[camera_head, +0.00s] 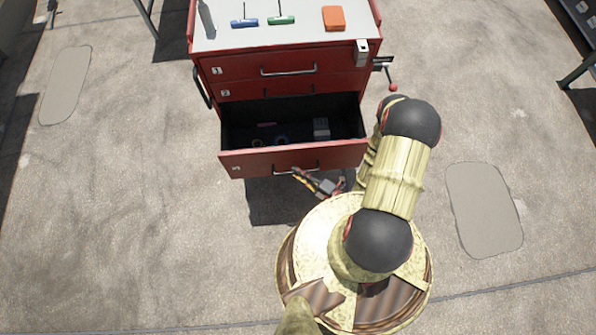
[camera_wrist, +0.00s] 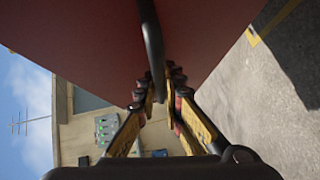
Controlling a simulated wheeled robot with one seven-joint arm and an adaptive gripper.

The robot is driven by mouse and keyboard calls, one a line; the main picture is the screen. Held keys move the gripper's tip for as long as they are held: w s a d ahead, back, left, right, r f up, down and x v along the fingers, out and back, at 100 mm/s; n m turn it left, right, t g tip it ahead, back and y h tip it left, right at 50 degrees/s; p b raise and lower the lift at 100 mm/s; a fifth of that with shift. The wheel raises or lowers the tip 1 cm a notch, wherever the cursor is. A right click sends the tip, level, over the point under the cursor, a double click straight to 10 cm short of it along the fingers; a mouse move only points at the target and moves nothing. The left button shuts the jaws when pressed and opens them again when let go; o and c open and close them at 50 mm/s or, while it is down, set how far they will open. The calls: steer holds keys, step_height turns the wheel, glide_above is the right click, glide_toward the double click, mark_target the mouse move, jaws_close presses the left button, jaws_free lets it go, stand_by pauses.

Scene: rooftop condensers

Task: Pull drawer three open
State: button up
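Drawer three (camera_head: 255,163) of the red cabinet is pulled well out, and its dark inside shows in the head view. Its label is at the left of the red front. Its bar handle (camera_head: 312,168) runs along the middle of the front; in the wrist view the dark handle (camera_wrist: 152,40) passes between the fingers. My gripper (camera_head: 296,173) reaches the handle from the front, and its fingers (camera_wrist: 161,92) are closed in around the bar. The exact contact is partly hidden.
Several small things, including a grey block (camera_head: 321,128), lie in the open drawer. Drawers one (camera_head: 240,69) and two (camera_head: 245,91) are shut. Tools and an orange box (camera_head: 333,18) lie on the cabinet top. The concrete floor (camera_head: 130,200) is clear at both sides.

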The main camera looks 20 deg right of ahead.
steer(key=o, duration=0.4)
